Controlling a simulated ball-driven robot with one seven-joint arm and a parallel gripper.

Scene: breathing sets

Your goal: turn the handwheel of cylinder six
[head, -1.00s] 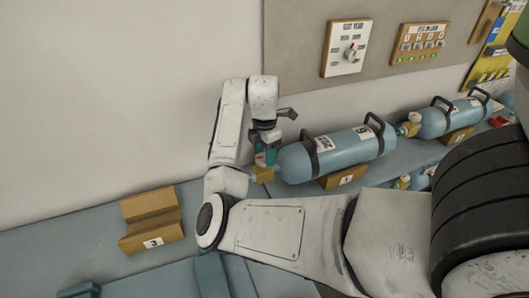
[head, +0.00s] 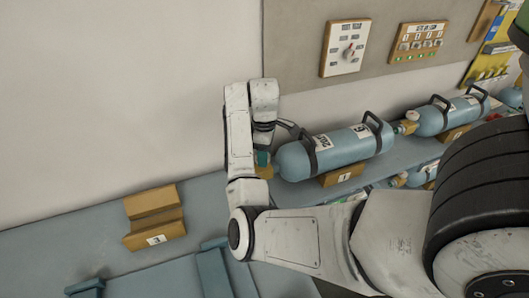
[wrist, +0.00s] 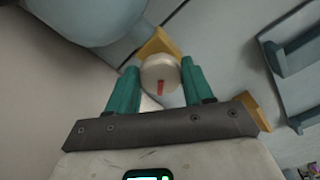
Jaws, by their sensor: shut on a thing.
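A blue cylinder (head: 340,148) with two black handles and a label that looks like a 6 lies on its side on a wooden cradle marked 1. Its valve end points left, toward my gripper (head: 263,158). In the wrist view, the round white handwheel (wrist: 159,73) with a red mark sits between the two teal fingers of my gripper (wrist: 160,68). The fingers are shut on its sides. The red mark points toward the palm. In the head view the handwheel is hidden behind my gripper and wrist. Part of the cylinder (wrist: 95,18) shows at the top of the wrist view.
An empty wooden cradle marked 3 (head: 154,217) stands on the bench at left. Another blue cylinder (head: 450,115) lies to the right on its own cradle. Bare wall lies left.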

